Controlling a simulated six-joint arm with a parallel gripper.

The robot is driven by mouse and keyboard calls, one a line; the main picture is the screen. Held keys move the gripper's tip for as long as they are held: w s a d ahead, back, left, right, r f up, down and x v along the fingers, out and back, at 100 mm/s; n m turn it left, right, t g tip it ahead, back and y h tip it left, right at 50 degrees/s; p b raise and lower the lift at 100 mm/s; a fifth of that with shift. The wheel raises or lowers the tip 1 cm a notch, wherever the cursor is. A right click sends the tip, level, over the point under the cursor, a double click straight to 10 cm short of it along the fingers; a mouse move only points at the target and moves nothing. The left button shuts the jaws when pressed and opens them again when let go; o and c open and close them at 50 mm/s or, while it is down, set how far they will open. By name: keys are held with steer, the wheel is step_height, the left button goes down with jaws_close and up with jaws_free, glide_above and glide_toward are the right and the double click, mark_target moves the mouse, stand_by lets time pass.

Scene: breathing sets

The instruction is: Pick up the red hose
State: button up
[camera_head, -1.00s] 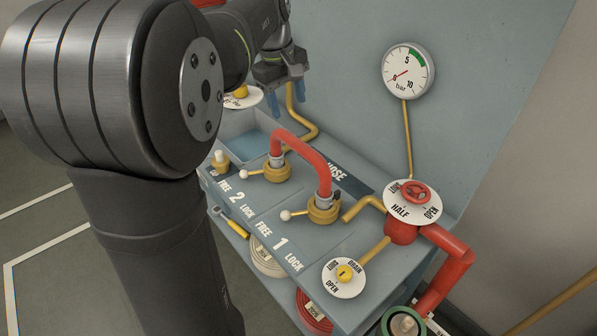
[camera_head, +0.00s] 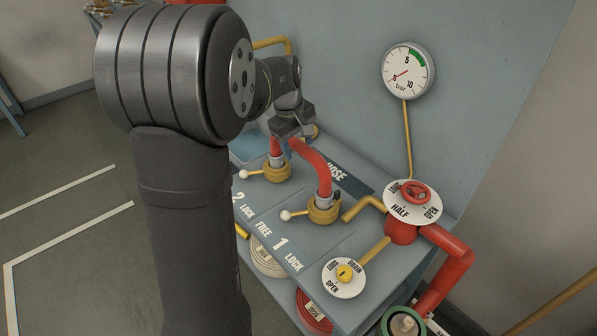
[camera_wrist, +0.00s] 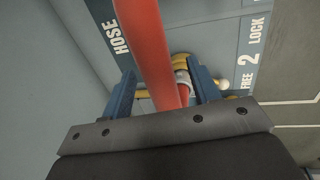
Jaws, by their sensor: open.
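The red hose (camera_head: 316,160) is a curved tube whose two ends sit in brass couplings with metal collars on the bench, at the marks 1 and 2. Coupling 1 (camera_head: 322,211) and coupling 2 (camera_head: 277,171) each have a white-knobbed lever. My gripper (camera_head: 290,140) is over the hose's far part, near the end at coupling 2, and partly hides it. In the wrist view the hose (camera_wrist: 150,50) runs between my two blue fingers (camera_wrist: 160,95), with a gap on each side. The jaws are open, and the hose stays seated.
A pressure gauge (camera_head: 408,71) is on the back wall. A red handwheel (camera_head: 417,193) on a HALF dial and a yellow drain knob (camera_head: 345,273) stand to the right. Rolled hoses (camera_head: 314,312) lie on the shelf below. Open floor is at left.

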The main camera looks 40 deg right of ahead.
steer(key=shift+d+f, duration=0.2)
steer(key=shift+f, duration=0.55)
steer(key=shift+d+f, duration=0.15)
steer(key=shift+f, duration=0.55)
jaws_close()
